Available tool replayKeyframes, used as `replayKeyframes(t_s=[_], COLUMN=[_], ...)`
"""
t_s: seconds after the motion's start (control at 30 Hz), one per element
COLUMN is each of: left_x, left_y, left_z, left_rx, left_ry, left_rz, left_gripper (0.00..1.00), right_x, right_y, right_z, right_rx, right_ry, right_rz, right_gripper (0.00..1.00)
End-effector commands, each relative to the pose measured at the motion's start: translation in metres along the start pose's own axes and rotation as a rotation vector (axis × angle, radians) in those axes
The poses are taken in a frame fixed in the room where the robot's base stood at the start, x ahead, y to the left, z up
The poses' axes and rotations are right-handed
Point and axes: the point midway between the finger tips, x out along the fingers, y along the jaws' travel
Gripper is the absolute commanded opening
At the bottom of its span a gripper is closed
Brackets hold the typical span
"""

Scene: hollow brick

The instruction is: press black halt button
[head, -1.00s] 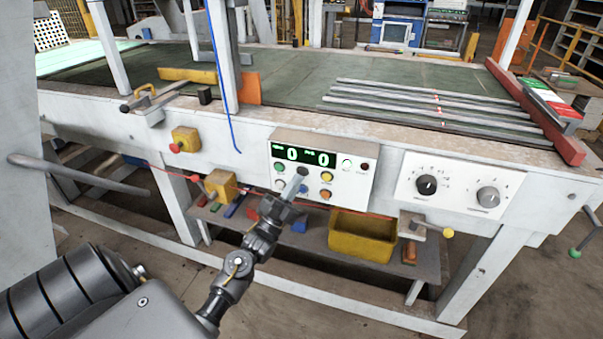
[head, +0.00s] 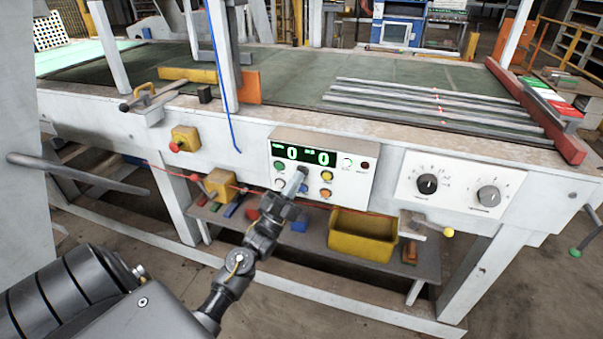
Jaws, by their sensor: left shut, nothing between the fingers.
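The white control panel (head: 352,192) is on the front of the machine table, with a green display reading 0 and 0. My right gripper is not in view.
Green (head: 279,167), yellow (head: 327,176), white (head: 279,184), blue (head: 304,188) and orange (head: 325,193) buttons surround the black one closely. A dial panel (head: 457,186) is to the right. A yellow bin (head: 362,237) stands on the shelf below.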

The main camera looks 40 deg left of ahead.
Motion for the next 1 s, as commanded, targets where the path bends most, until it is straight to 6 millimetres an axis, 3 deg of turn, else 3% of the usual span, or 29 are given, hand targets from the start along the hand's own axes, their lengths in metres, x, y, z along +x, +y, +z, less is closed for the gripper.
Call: replayKeyframes(t_s=[1.0], left_x=[0.0052], left_y=[0.0048], left_z=[0.0046], left_rx=[0.000], left_ry=[-0.001], left_rz=[0.002], left_gripper=[0.00], right_x=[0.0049], right_y=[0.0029], right_z=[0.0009], right_rx=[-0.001], right_ry=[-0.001], right_rz=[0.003], right_gripper=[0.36])
